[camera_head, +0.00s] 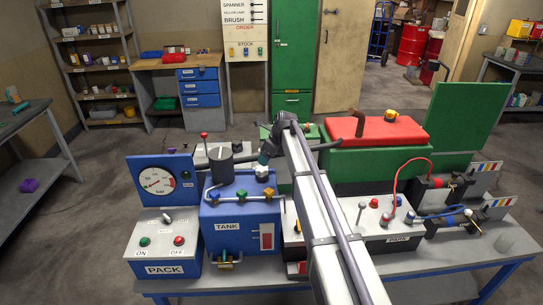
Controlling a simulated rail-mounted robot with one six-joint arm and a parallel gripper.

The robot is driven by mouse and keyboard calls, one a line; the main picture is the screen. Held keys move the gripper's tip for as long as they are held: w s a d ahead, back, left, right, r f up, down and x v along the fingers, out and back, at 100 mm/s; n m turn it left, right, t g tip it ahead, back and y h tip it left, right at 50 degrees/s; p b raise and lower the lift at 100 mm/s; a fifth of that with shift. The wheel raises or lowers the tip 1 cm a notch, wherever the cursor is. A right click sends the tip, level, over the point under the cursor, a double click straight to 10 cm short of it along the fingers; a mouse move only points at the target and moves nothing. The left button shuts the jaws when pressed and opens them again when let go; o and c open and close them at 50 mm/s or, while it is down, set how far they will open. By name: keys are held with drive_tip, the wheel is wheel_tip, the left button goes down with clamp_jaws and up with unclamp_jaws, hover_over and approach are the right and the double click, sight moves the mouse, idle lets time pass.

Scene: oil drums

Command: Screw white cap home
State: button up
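A small white cap (262,173) shows at the top right of the blue tank (222,240).
A dark cylinder (219,164) stands on the tank, left of the cap. A blue gauge panel (160,180) and the pack box (163,250) are at left. A green box with a red top (376,130) stands at right behind my arm. The bench is crowded.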

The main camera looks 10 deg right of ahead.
sight(262, 168)
drive_tip(key=b+x, duration=0.6)
drive_tip(key=x, duration=0.2)
drive_tip(key=shift+f, duration=0.15)
drive_tip(key=shift+c, duration=0.2)
drive_tip(key=c, duration=1)
drive_tip(key=shift+o, duration=0.2)
drive_tip(key=m, duration=0.2)
drive_tip(key=m+t+h, duration=0.1)
drive_tip(key=m, duration=0.1)
drive_tip(key=shift+s+a+m+h, duration=0.1)
drive_tip(key=shift+m+h, duration=0.2)
drive_tip(key=shift+m, duration=0.1)
drive_tip(key=o, duration=0.5)
drive_tip(key=shift+m, duration=0.3)
drive_tip(key=o, duration=0.5)
